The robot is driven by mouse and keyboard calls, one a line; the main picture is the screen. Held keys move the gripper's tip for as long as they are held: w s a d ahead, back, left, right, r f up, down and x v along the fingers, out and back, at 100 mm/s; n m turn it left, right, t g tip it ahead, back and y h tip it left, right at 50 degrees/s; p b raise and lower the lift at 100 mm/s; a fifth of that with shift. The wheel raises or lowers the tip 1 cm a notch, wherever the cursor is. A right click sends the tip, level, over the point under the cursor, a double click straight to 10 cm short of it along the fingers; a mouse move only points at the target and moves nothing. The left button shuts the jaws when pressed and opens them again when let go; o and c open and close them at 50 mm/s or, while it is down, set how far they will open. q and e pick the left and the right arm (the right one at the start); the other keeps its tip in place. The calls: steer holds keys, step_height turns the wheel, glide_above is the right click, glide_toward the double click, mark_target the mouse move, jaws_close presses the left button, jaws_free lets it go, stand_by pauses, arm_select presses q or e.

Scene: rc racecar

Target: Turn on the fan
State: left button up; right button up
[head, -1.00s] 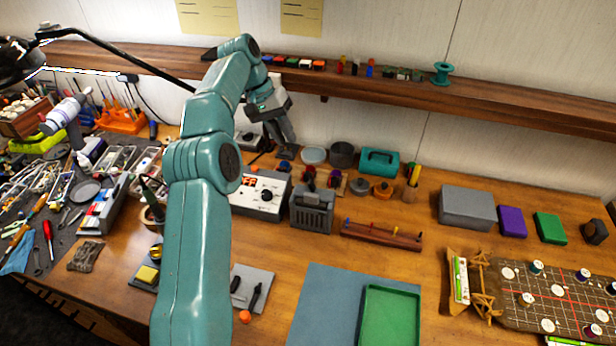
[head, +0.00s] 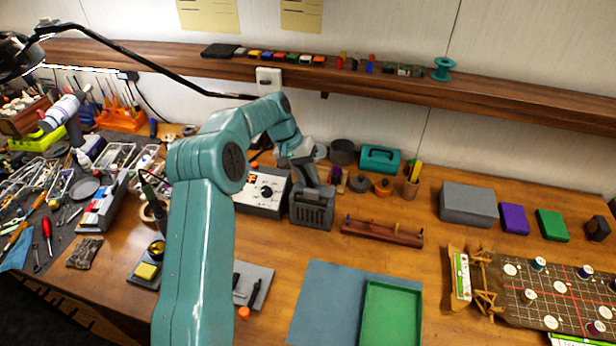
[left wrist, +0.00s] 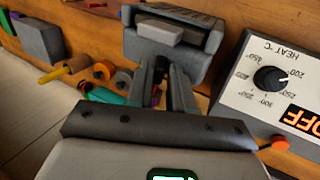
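The fan is most likely the dark grey box with a slatted front (head: 311,212), upright on the bench right of the heat station. In the left wrist view the fan (left wrist: 172,50) has a pale grey block on it, perhaps its switch. My left gripper (head: 305,182) is just behind and above the fan, pointing down. In the left wrist view its two fingers (left wrist: 164,68) are apart with a gap showing between them, beside the fan. Whether they touch it is unclear. My right gripper is not in view.
The heat station (left wrist: 275,85) with a black knob and an orange OFF display stands close left of the fan. A wooden rack (head: 382,232) lies to its right. A green tray (head: 390,315) lies in front.

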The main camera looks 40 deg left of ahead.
mark_target(322, 188)
arm_select(q)
steer(key=shift+s+d+r, duration=0.1)
steer(key=shift+d+r, duration=0.05)
jaws_close()
steer(key=shift+d+r, duration=0.1)
steer(key=shift+w+d+r+g+y+p, duration=0.1)
steer(key=shift+w+d+g+y+p, duration=0.15)
steer(key=shift+y, duration=0.25)
steer(key=shift+w+d+r+g+y+p, duration=0.1)
steer(key=shift+g+y+p, duration=0.2)
steer(key=shift+y, duration=0.2)
steer(key=g+y, duration=0.1)
steer(key=d+y, duration=0.1)
steer(key=y, duration=0.1)
steer(key=shift+w+d+f+g, duration=0.1)
steer(key=shift+w+g, duration=0.2)
steer(key=shift+g, duration=0.05)
steer(key=shift+w+d+f+g+y, duration=0.15)
steer(key=shift+d+g+y, duration=0.25)
steer(key=shift+y, duration=0.45)
steer(key=shift+w+d+f+g+y, duration=0.1)
steer(key=shift+w+d+g+y, duration=0.05)
steer(key=shift+g+y, duration=0.6)
jaws_free()
